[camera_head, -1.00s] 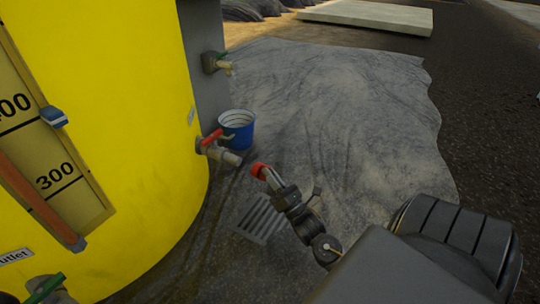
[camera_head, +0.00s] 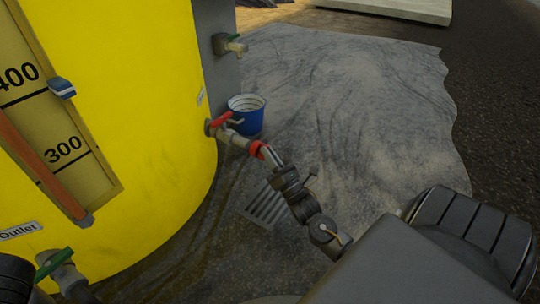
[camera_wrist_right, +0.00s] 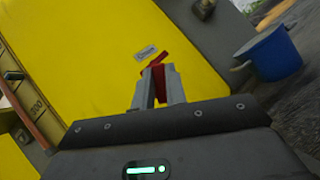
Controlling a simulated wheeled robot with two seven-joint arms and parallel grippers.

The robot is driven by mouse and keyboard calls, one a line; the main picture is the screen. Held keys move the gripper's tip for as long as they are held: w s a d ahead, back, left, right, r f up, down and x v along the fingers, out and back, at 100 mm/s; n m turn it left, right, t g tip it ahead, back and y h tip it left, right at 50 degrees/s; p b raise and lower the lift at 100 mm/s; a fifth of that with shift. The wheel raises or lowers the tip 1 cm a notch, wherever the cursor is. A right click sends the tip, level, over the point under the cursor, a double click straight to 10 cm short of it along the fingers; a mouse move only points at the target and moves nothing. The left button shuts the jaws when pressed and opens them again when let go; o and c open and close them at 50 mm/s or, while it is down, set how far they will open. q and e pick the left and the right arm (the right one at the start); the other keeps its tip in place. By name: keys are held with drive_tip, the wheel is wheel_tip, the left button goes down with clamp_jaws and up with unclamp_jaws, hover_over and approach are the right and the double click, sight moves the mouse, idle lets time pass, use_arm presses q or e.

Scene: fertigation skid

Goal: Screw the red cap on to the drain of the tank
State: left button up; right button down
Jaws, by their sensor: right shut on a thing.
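The yellow tank (camera_head: 150,170) fills the left of the head view. Its drain (camera_head: 236,141) is a short pipe pointing right and down from a valve with a red handle (camera_head: 221,119). My right gripper (camera_head: 268,154) is shut on the red cap (camera_head: 257,149). The cap is at the open end of the drain, in line with it and seemingly touching; whether the threads engage cannot be told. In the wrist view the red cap (camera_wrist_right: 159,84) shows between the two fingers (camera_wrist_right: 158,88), which hide the pipe end. My left gripper is not in view.
A blue bucket (camera_head: 247,121) stands just behind the drain. A floor grate (camera_head: 266,206) lies below it. A green-handled tap (camera_head: 231,45) is on the grey block behind, and a green-handled outlet valve (camera_head: 58,265) is at lower left. The grey ground sheet at right is clear.

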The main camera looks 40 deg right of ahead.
drive_tip(key=shift+w+a, duration=0.1)
drive_tip(key=shift+w, duration=0.35)
idle(0.4)
drive_tip(key=shift+r+p, duration=0.1)
drive_tip(key=shift+p, duration=0.5)
drive_tip(key=shift+w+a+p, duration=0.2)
drive_tip(key=shift+w+p, duration=0.4)
drive_tip(key=shift+p, duration=0.3)
idle(1.7)
